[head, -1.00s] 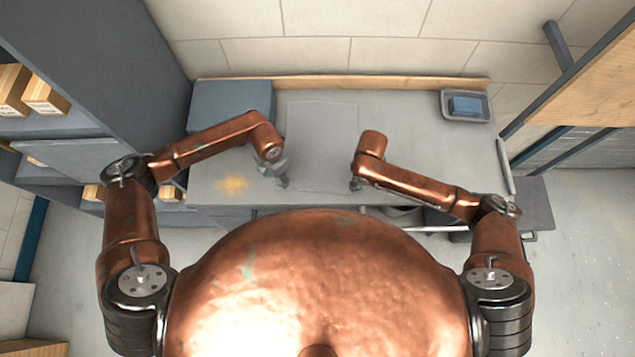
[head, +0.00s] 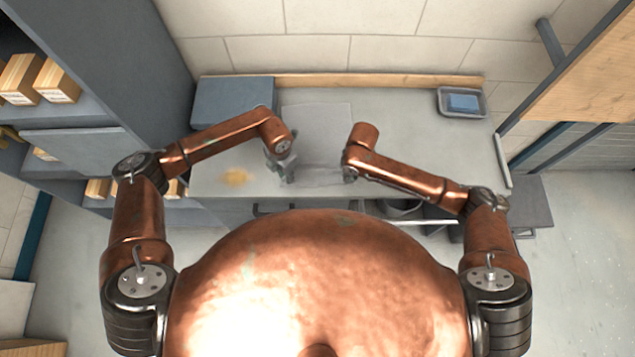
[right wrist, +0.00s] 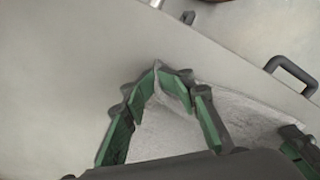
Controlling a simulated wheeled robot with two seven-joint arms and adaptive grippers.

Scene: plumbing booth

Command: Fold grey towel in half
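The grey towel (head: 318,125) lies on the grey worktop, its far part flat. Its near edge runs between my two grippers, and a crease crosses it in front of them. My right gripper (head: 348,176) is at the near right corner. In the right wrist view its fingertips (right wrist: 158,68) meet on the towel corner, with cloth (right wrist: 175,92) between the fingers. My left gripper (head: 289,177) is at the near left corner, and the cloth edge runs straight to it. Its fingertips are small in the head view and partly cut off in the wrist view, but it appears to hold the corner.
A blue-grey box (head: 233,100) stands at the back left of the worktop (head: 410,125). A tray (head: 462,102) with a blue block is at the back right. A yellow stain (head: 236,177) marks the left front. The worktop right of the towel is clear.

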